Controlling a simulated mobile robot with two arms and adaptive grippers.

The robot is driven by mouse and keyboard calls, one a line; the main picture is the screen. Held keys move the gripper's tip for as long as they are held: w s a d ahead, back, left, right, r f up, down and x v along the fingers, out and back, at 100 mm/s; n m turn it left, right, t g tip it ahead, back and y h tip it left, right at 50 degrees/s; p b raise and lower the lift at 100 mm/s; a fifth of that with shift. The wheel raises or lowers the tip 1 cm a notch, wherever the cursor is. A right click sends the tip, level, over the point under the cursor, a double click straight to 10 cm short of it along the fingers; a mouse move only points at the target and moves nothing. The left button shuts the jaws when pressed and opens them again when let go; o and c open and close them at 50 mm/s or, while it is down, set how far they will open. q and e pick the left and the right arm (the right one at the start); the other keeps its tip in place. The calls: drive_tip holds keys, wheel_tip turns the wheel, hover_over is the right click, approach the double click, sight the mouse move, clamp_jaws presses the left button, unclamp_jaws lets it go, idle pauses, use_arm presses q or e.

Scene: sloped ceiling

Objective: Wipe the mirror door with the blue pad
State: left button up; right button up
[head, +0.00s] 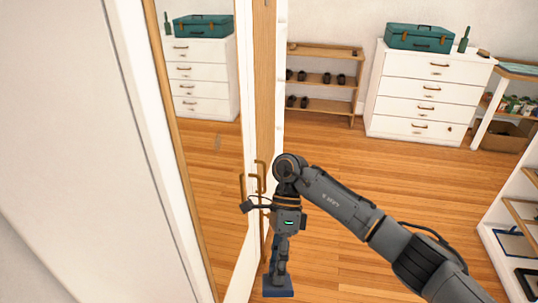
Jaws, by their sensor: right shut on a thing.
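The mirror door (218,150) stands in a wooden frame at the left of the head view and reflects the white dresser and the floor. A vertical brass handle (262,177) is on its right side, partly behind my arm. My right gripper (279,272) points down, just right of the mirror door's lower part. It is shut on the blue pad (278,287), which shows below the fingers near the bottom edge. I cannot tell whether the pad touches the door. My left gripper is not in view.
A white dresser (420,93) with a green case (419,37) on top stands at the back. A wooden shoe rack (325,80) is left of it. White shelves (508,236) stand at the right. The wooden floor between is clear.

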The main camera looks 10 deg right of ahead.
drive_tip(key=w+r+m+t+y+p, duration=0.1)
drive_tip(key=w+r+m+t+y, duration=0.6)
drive_tip(key=r+m, duration=0.35)
drive_tip(key=w+r+m+t+y, duration=0.7)
drive_tip(key=r+m+t, duration=0.15)
drive_tip(key=m, duration=0.25)
use_arm(q)
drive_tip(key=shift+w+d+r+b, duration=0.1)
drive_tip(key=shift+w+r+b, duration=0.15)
drive_tip(key=shift+b, duration=0.1)
use_arm(e)
drive_tip(key=x, duration=0.6)
drive_tip(key=shift+s+a+r+g, duration=0.25)
drive_tip(key=shift+s+a+g, duration=0.05)
drive_tip(key=shift+a+g, duration=0.05)
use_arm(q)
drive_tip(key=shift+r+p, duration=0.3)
use_arm(e)
drive_tip(key=shift+x, duration=1.1)
